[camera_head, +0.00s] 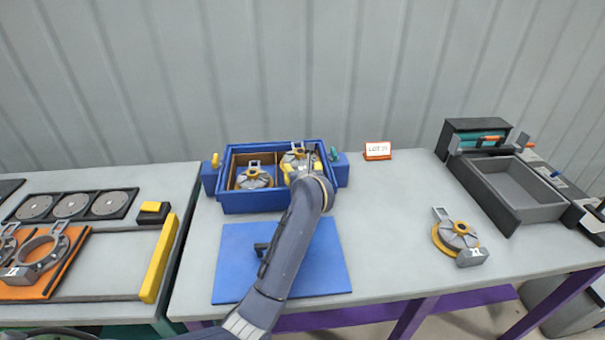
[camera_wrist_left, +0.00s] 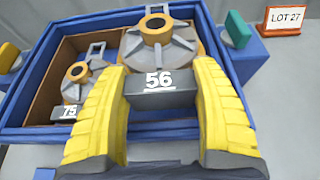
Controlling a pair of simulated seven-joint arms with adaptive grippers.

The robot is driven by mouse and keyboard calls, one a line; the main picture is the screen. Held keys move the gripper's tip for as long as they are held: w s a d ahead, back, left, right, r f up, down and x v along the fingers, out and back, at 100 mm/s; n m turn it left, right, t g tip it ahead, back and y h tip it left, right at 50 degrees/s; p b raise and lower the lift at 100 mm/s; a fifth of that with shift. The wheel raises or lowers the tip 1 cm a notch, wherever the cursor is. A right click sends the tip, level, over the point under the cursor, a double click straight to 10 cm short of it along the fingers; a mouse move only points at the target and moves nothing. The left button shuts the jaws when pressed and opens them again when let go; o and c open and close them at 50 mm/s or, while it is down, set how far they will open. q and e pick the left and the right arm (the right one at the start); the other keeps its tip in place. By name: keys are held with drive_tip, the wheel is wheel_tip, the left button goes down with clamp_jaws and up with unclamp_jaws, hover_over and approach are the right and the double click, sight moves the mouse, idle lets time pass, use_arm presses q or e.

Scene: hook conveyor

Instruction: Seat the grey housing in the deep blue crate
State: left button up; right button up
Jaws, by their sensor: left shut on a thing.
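The deep blue crate (camera_head: 265,199) stands at the back of the middle table, with brown-lined compartments inside. A grey housing with a yellow-orange rim (camera_head: 254,178) sits in its left compartment; in the left wrist view this housing (camera_wrist_left: 85,75) bears the number 75. My left gripper (camera_head: 299,172) is over the crate's right part. In the left wrist view its yellow fingers (camera_wrist_left: 160,115) are shut on the block marked 56 of a second grey housing (camera_wrist_left: 157,45). That housing is in or just above the right compartment; I cannot tell whether it touches the floor. My right gripper is not in view.
A blue mat (camera_head: 325,262) lies before the crate. Another housing (camera_head: 459,240) lies on the table to the right, near a grey open tray (camera_head: 515,186). A LOT 27 sign (camera_head: 377,150) stands behind. An orange board (camera_head: 50,262) with a ring part is at left.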

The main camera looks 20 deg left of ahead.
use_arm(q)
drive_tip(key=shift+r, duration=1.25)
drive_tip(key=shift+r, duration=0.1)
drive_tip(key=shift+f, duration=0.35)
drive_tip(key=shift+f, duration=2.05)
idle(2.1)
drive_tip(key=shift+r, duration=0.15)
drive_tip(key=shift+r, duration=2.1)
drive_tip(key=shift+r, duration=0.1)
